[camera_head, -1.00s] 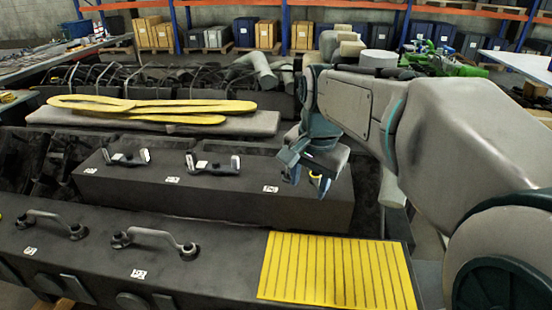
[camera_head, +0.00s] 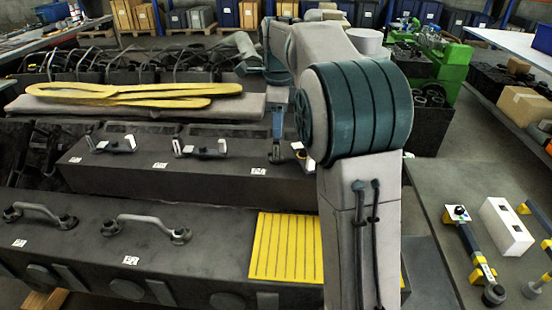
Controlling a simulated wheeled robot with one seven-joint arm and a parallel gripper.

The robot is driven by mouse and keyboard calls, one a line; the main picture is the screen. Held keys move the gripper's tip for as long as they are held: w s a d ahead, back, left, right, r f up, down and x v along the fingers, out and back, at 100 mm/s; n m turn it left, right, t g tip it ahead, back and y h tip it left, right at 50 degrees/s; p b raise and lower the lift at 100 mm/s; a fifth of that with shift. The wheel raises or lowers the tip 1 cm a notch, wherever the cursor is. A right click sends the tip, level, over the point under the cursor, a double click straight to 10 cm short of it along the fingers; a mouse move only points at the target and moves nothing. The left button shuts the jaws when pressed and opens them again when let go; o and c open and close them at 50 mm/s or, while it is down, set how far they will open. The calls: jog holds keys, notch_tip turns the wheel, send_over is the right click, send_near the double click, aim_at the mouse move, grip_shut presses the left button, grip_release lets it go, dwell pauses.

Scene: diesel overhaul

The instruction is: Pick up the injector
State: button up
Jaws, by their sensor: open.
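My gripper (camera_head: 277,150) points down just above the top of the dark engine block (camera_head: 180,185), beside the third position in its row of rocker-like fittings. It is open; its fingertips are small in this view. A small pale part with a hint of yellow (camera_head: 301,152) stands on the block close to the right of my gripper, partly covered by my arm. It may be the injector, but I cannot tell for sure. A long dark tool with yellow bands (camera_head: 468,243) lies on the grey table at the right, apart from my gripper.
Two rocker-like fittings (camera_head: 200,148) stand left of my gripper. A nearer cover has handles (camera_head: 145,222) and a yellow ribbed mat (camera_head: 286,246). Yellow straps (camera_head: 130,90) lie behind. The right table also holds a white block (camera_head: 506,226).

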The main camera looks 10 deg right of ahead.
aim_at(276, 141)
notch_tip(276, 141, down, 3)
jog(key=shift+f, duration=0.1)
jog(key=f, duration=0.3)
jog(key=f+p, duration=0.1)
jog(key=shift+s+a+f, duration=0.25)
jog(key=shift+a, duration=0.15)
jog(key=shift+f, duration=0.45)
jog(key=c, duration=0.8)
